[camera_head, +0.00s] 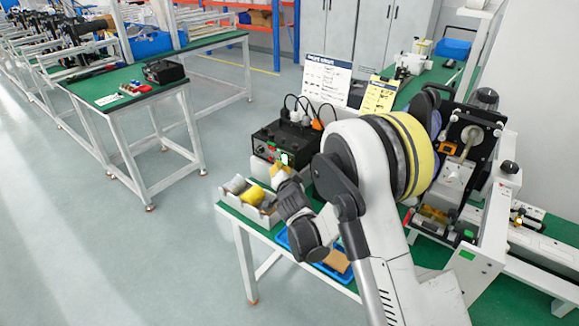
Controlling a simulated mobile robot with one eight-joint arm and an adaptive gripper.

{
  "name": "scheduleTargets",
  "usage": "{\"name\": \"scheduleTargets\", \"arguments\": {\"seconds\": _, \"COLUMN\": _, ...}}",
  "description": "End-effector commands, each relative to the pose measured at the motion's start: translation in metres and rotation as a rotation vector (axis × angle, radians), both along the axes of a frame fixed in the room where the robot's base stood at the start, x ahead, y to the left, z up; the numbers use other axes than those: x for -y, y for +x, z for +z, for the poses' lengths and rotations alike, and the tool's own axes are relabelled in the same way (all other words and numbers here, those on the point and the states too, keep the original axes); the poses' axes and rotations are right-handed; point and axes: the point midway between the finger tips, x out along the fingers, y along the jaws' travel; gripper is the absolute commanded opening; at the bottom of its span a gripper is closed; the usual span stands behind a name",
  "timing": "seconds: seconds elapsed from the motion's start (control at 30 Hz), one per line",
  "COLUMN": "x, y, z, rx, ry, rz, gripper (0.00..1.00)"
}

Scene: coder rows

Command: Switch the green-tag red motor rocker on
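A black control box (267,142) stands on the near green-topped bench, with plugs and cables on its top. Its front panel carries small controls and a small bright green patch (285,158). Small reddish marks show left of that patch, but I cannot make out which one is the rocker or its position. My arm reaches in from the lower right. My gripper (279,170) is just in front of the panel, close below the green patch, and hides part of the panel. I cannot tell whether it touches. Its fingers are too small to read as open or shut.
A light tray (238,206) with a yellow roll (253,195) sits left of my gripper. A blue tray (325,272) lies partly under my arm. A labelling machine (466,150) stands right. Two sign boards (326,80) stand behind the box. Open floor lies left.

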Motion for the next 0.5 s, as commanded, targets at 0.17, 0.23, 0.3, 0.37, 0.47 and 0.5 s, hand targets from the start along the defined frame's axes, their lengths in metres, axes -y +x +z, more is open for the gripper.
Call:
{"name": "scheduleTargets", "arguments": {"seconds": 0.17, "x": 0.0041, "y": 0.0047, "z": -0.0019, "rx": -0.001, "ry": 0.001, "rz": -0.001, "gripper": 0.0}}
{"name": "scheduleTargets", "arguments": {"seconds": 0.23, "x": 0.0042, "y": 0.0052, "z": -0.0015, "rx": 0.0, "ry": 0.001, "rz": 0.0, "gripper": 0.0}}
{"name": "scheduleTargets", "arguments": {"seconds": 0.3, "x": 0.0041, "y": 0.005, "z": -0.0011, "rx": 0.0, "ry": 0.001, "rz": 0.0, "gripper": 0.0}}
{"name": "scheduleTargets", "arguments": {"seconds": 0.37, "x": 0.004, "y": 0.005, "z": -0.0011, "rx": 0.0, "ry": 0.001, "rz": 0.0, "gripper": 0.0}}
{"name": "scheduleTargets", "arguments": {"seconds": 0.47, "x": 0.004, "y": 0.005, "z": -0.0011, "rx": 0.0, "ry": 0.001, "rz": 0.0, "gripper": 0.0}}
{"name": "scheduleTargets", "arguments": {"seconds": 0.5, "x": 0.0041, "y": 0.005, "z": -0.0011, "rx": 0.0, "ry": 0.001, "rz": 0.0, "gripper": 0.0}}
